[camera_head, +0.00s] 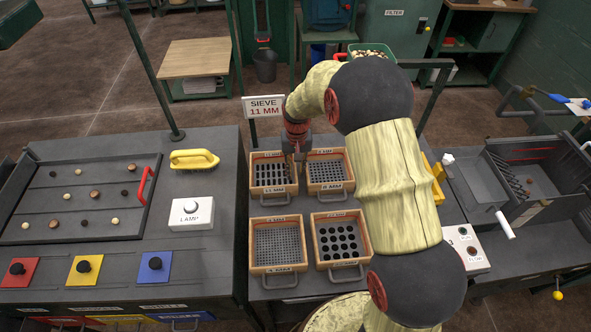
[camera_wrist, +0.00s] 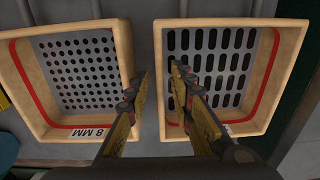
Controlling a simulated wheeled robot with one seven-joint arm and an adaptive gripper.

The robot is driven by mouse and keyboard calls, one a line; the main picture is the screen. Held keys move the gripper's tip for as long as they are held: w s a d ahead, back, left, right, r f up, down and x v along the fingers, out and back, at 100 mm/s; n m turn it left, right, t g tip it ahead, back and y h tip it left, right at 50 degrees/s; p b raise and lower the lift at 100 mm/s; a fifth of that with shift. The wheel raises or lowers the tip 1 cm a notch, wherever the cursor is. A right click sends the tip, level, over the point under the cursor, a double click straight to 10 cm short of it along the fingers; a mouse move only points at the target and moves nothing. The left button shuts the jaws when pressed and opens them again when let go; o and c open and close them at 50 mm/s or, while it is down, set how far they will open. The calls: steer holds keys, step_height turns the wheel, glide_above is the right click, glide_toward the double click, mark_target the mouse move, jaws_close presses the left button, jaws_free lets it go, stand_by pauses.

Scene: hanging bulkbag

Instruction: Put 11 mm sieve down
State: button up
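The 11 mm sieve (camera_head: 271,175) is a wooden-framed tray with a slotted grey plate, sitting in the back left place of a group of sieves under the "SIEVE 11 MM" sign (camera_head: 264,107). In the wrist view its slotted plate (camera_wrist: 225,62) is at the right. My gripper (camera_head: 296,170) points down at the side of this sieve facing the 8 mm sieve (camera_head: 327,172). In the wrist view, my gripper (camera_wrist: 159,82) is open, one finger on each side of the 11 mm sieve's near side wall, with gaps visible. The fingertips' height against the rim is unclear.
The 8 mm sieve stands close beside, with a narrow gap between. Two more sieves, one fine-meshed (camera_head: 278,243) and one with large holes (camera_head: 339,240), stand in front.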

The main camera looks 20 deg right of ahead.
steer(key=shift+r, duration=0.15)
steer(key=s+r+t+p, duration=0.1)
steer(key=s+r+p, duration=0.1)
steer(key=r, duration=0.8)
steer(key=s+r+p, duration=0.2)
steer(key=r, duration=0.8)
steer(key=s+r+n+t, duration=0.1)
steer(key=s+r+t, duration=0.1)
steer(key=s+r, duration=0.65)
steer(key=s+r+n+t, duration=0.1)
steer(key=s+r+t, duration=0.1)
steer(key=s, duration=1.7)
steer(key=shift+r+t, duration=0.3)
steer(key=shift+r, duration=0.45)
